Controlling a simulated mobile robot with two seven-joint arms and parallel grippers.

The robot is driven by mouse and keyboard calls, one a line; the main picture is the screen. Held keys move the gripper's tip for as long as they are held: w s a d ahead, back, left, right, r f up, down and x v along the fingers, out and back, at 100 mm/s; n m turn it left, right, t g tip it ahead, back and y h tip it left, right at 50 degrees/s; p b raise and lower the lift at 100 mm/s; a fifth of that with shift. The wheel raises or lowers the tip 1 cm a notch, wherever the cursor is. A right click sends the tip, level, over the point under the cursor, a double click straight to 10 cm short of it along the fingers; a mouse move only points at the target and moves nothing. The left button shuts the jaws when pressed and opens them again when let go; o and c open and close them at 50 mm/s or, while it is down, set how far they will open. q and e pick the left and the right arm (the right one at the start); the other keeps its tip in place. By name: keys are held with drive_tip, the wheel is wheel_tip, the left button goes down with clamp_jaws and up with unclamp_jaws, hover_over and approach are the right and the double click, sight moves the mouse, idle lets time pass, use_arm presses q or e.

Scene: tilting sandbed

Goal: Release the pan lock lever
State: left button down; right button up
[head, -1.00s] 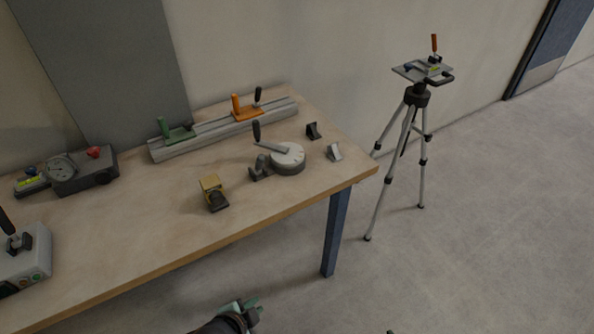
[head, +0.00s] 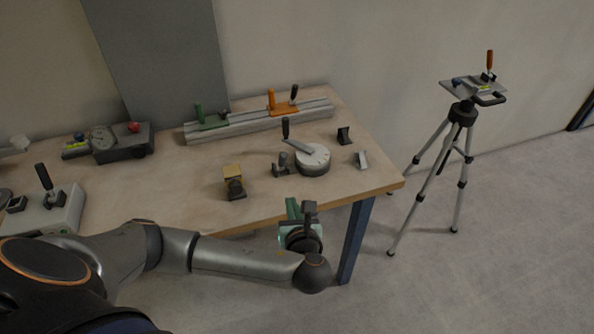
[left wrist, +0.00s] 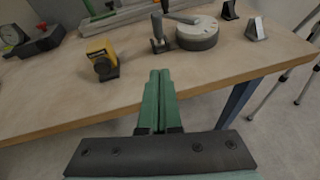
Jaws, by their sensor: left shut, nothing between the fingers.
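The tripod (head: 463,115) stands right of the bench. Its flat head plate (head: 472,90) carries an orange-red upright handle (head: 490,61) and a dark lever-like part (head: 492,98) at its right edge. I cannot tell which part is the pan lock lever. My left gripper (head: 291,206), with green fingers, is shut and empty just off the bench's front edge, apart from both. My right gripper is not in view.
The wooden bench (head: 190,210) holds a yellow-topped block (head: 234,182), a toggle clamp (head: 282,165), a rail (head: 260,123) with green and orange stops, and two small wedges right of the dial. A blue bench leg (head: 356,240) stands near my left gripper. The floor between bench and tripod is clear.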

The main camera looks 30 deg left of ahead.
use_arm(q)
drive_tip(key=shift+a, duration=0.1)
drive_tip(key=b, duration=0.1)
approach(283, 165)
drive_tip(key=f, duration=0.1)
drive_tip(key=a+f, duration=0.1)
drive_tip(key=w+f, duration=0.1)
drive_tip(key=shift+a+f, duration=0.15)
drive_tip(key=shift+a, duration=0.05)
drive_tip(key=shift+w+a+r, duration=0.3)
drive_tip(key=shift+w+a, duration=0.05)
drive_tip(key=shift+w, duration=0.15)
drive_tip(key=shift+w+a+r, duration=0.25)
drive_tip(key=shift+w+a, duration=0.1)
drive_tip(key=shift+w, duration=0.15)
drive_tip(key=shift+w+a+r, duration=0.25)
drive_tip(key=shift+w+a, duration=0.15)
drive_tip(key=shift+w, duration=0.1)
drive_tip(key=shift+w, duration=0.15)
